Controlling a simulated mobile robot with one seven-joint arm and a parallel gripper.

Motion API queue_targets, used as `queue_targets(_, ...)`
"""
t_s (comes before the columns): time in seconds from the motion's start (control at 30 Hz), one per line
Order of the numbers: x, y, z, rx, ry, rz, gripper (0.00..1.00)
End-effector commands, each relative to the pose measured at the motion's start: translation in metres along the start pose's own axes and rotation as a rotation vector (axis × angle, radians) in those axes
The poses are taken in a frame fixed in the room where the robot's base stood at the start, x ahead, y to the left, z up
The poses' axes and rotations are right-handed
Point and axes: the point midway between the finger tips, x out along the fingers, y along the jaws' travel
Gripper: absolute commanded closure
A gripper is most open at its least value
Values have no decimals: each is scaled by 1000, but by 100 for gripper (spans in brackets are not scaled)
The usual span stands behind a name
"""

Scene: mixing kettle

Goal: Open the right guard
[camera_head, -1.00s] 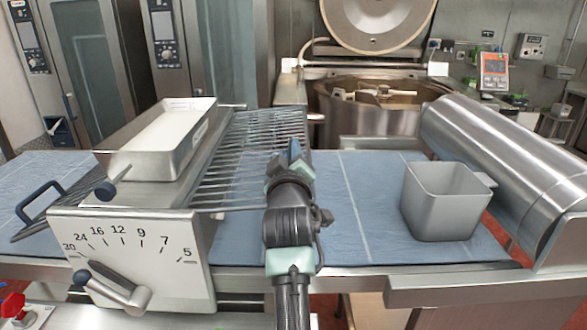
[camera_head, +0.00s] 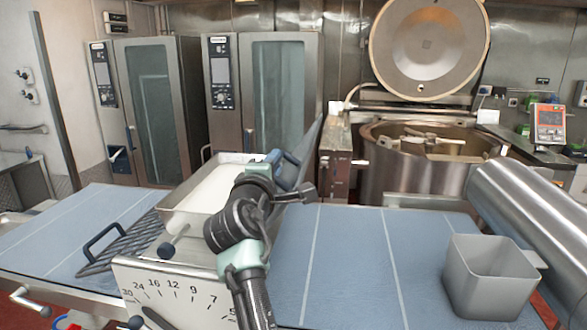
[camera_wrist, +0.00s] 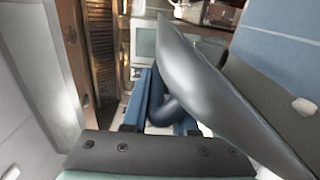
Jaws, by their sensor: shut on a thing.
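The right guard (camera_head: 309,150) stands raised beside the white-filled tray of the sheeting machine and is seen nearly edge-on in the head view. In the wrist view the guard (camera_wrist: 222,88) is a large grey slanted shape across the middle and right. My gripper (camera_head: 283,166) is at its upper part, with my arm in front of the tray. In the wrist view my blue-fingered gripper (camera_wrist: 160,108) is shut on the guard's dark curved handle (camera_wrist: 172,112). The guard's lower edge is hidden behind my arm.
The left guard (camera_head: 135,243) lies low over the belt on the left. The tray (camera_head: 181,220) is close behind my wrist. A grey bin (camera_head: 487,285) and a steel roller (camera_head: 535,210) are at the right. The blue belt (camera_head: 345,255) between is clear. A kettle (camera_head: 415,165) stands behind.

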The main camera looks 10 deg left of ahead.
Motion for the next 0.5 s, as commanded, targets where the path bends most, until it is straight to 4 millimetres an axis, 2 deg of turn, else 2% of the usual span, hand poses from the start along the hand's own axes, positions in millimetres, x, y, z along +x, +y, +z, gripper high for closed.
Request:
queue_targets(0.03, 0, 15, -3, -25, -2, 18, 100)
queue_targets(0.2, 0, 19, -17, -92, -2, 18, 100)
queue_targets(0.5, 0, 20, -26, -135, -2, 18, 100)
